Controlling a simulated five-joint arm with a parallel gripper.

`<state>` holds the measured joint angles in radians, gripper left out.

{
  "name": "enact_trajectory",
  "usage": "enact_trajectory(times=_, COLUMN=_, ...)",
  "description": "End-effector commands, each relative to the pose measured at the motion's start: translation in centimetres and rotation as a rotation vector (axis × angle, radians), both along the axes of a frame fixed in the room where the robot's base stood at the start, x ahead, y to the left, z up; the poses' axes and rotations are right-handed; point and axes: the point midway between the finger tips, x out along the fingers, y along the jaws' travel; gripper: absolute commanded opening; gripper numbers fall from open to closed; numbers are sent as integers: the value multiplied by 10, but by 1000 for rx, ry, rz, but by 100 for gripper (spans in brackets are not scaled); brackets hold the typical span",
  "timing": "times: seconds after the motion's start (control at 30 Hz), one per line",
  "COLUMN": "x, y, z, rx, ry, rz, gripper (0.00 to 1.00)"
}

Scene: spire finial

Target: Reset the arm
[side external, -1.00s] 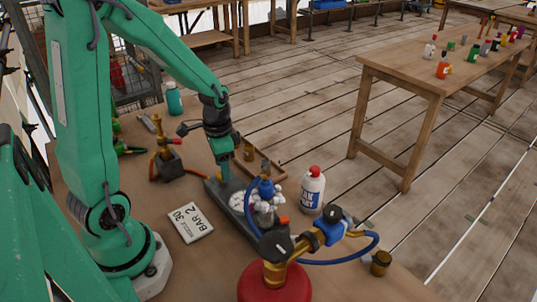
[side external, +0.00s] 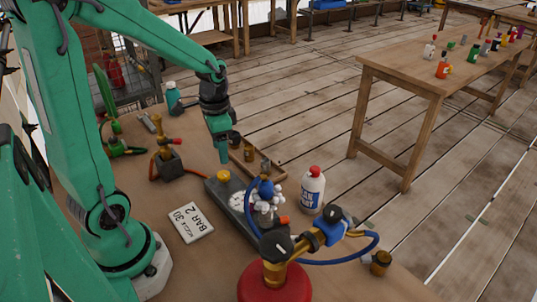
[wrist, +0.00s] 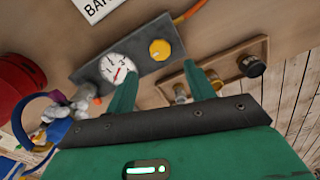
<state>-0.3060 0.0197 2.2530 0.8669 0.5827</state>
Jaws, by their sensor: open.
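My gripper (side external: 222,156) is open and empty above the grey gauge block (side external: 212,188). A gap shows between its tips and the yellow knob (side external: 223,176) on that block. In the wrist view the two green fingers of my gripper (wrist: 163,86) are spread apart with nothing between them. The yellow knob (wrist: 160,49) and the white dial gauge (wrist: 117,69) show beyond the fingers.
A red tank (side external: 275,287) with brass valve and blue hose stands in front. A white bottle (side external: 312,192) with a red cap stands right of the block. A wooden tray (side external: 275,171) lies behind. A torch stand (side external: 166,163) and a printed card (side external: 190,222) are at left.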

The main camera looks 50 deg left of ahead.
Motion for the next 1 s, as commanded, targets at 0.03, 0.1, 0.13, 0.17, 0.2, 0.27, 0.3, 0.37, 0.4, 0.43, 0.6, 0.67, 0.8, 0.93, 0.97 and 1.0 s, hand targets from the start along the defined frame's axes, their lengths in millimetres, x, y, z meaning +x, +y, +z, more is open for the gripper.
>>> enact_trajectory(times=0.03, x=0, y=-1, z=1, rx=1, ry=-3, rz=1, gripper=53)
enact_trajectory(times=0.1, x=-1, y=-3, z=4, rx=4, ry=-12, rz=4, gripper=53)
enact_trajectory(times=0.13, x=-1, y=-4, z=6, rx=5, ry=-16, rz=6, gripper=53)
enact_trajectory(times=0.17, x=-1, y=-5, z=8, rx=7, ry=-23, rz=10, gripper=53)
enact_trajectory(times=0.2, x=-2, y=-7, z=11, rx=9, ry=-33, rz=15, gripper=53)
enact_trajectory(times=0.27, x=-3, y=-11, z=17, rx=14, ry=-50, rz=23, gripper=53)
enact_trajectory(times=0.3, x=-5, y=-14, z=22, rx=16, ry=-63, rz=31, gripper=53)
enact_trajectory(times=0.37, x=-7, y=-20, z=30, rx=20, ry=-88, rz=44, gripper=53)
enact_trajectory(times=0.4, x=-8, y=-24, z=35, rx=23, ry=-105, rz=52, gripper=53)
enact_trajectory(times=0.43, x=-10, y=-27, z=40, rx=24, ry=-119, rz=61, gripper=53)
enact_trajectory(times=0.6, x=-21, y=-44, z=63, rx=25, ry=-202, rz=106, gripper=53)
enact_trajectory(times=0.67, x=-26, y=-50, z=70, rx=23, ry=-231, rz=122, gripper=53)
enact_trajectory(times=0.8, x=-38, y=-63, z=86, rx=11, ry=-301, rz=160, gripper=53)
enact_trajectory(times=0.93, x=-49, y=-75, z=99, rx=-8, ry=-363, rz=194, gripper=53)
enact_trajectory(times=0.97, x=-52, y=-77, z=101, rx=-13, ry=-377, rz=203, gripper=53)
enact_trajectory(times=1.0, x=-56, y=-80, z=104, rx=-20, ry=-395, rz=212, gripper=53)
